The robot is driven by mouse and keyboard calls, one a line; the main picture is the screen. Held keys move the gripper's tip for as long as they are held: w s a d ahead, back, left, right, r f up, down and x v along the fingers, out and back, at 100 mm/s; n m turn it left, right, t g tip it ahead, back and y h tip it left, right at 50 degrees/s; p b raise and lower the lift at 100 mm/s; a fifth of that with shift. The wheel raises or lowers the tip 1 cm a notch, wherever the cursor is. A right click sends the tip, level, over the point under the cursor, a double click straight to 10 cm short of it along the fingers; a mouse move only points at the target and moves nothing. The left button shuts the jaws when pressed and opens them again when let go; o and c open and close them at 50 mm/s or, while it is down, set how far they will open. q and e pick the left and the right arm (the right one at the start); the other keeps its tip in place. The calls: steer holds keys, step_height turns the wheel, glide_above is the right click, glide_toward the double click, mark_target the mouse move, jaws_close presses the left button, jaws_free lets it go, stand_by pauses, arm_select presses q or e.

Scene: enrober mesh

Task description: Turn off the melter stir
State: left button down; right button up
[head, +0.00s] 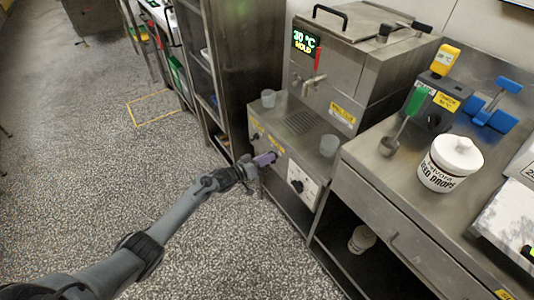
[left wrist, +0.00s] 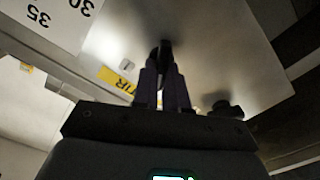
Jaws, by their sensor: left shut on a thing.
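The melter (head: 352,70) is a steel box with a 30 °C HOLD display, standing at the back of the steel bench. My left gripper (head: 270,158) reaches the front panel below it. In the left wrist view, its purple fingers (left wrist: 164,80) are shut on a dark knob (left wrist: 165,48). A yellow label (left wrist: 117,80) ending in "IR" sits beside this knob. The fingers hide much of the knob, so its angle cannot be told. My right gripper is not in view.
A white temperature dial (head: 298,184) is right of the held knob; another dark knob (left wrist: 226,109) lies to the other side. Two clear cups (head: 328,146) stand on the ledge. The speckled floor (head: 90,175) is open.

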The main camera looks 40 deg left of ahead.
arm_select(q)
steer(key=c, duration=1.2)
jaws_free()
steer(key=shift+o, duration=0.2)
steer(key=p+v, duration=0.5)
steer(key=v, duration=0.6)
